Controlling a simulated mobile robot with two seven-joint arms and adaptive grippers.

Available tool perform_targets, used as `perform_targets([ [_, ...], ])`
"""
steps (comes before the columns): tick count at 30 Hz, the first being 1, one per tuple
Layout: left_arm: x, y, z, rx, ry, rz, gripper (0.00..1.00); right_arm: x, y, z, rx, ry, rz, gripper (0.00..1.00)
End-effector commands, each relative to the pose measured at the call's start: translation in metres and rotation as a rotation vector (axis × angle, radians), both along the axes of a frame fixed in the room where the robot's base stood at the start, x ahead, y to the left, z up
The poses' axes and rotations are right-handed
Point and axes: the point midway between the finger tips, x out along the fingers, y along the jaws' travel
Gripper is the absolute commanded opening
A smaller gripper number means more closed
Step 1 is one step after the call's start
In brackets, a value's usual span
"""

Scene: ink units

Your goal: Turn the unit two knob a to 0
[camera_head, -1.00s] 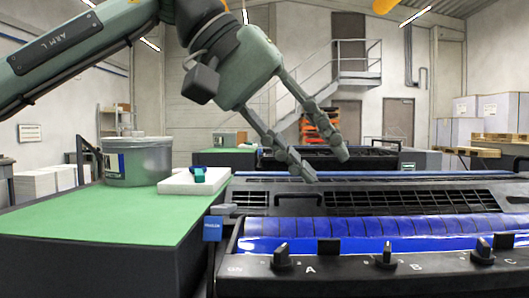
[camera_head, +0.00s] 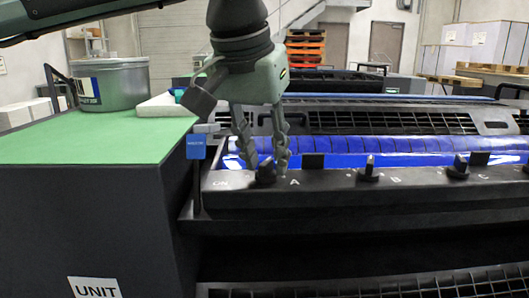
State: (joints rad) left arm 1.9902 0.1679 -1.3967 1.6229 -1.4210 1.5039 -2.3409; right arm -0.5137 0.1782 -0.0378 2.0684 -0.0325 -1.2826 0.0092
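Knob A (camera_head: 265,174) is a small black knob on the dark front rail, just left of the letter A, at the left end of a row of knobs. My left gripper (camera_head: 267,171) points down over it. Its two fingers are apart, one to each side of the knob as seen here. I cannot tell whether they touch it, and they partly hide it. My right gripper is not in view.
Knob B (camera_head: 368,171) and knob C (camera_head: 459,169) stand further right on the same rail. A blue tag (camera_head: 196,147) is left of knob A. A green-topped cabinet (camera_head: 90,145) holds a grey tub (camera_head: 122,84) and a white slab (camera_head: 165,106).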

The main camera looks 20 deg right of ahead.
Motion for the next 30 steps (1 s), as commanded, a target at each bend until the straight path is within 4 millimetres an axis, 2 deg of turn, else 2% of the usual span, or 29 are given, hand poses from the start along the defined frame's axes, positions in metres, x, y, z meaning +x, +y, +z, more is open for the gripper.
perform_targets([
  [5,-0.0001,-0.0001,0.0000,0.000,0.000,0.000,0.28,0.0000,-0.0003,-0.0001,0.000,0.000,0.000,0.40],
  [12,-0.0001,-0.0001,0.0003,-0.001,0.001,0.001,0.00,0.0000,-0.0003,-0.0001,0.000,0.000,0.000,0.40],
  [23,-0.0003,-0.0003,0.0004,-0.001,0.000,0.015,0.00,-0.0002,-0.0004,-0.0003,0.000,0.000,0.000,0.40],
  [30,-0.0007,-0.0012,0.0002,0.001,-0.001,0.112,0.00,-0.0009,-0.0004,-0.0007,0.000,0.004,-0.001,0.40],
])
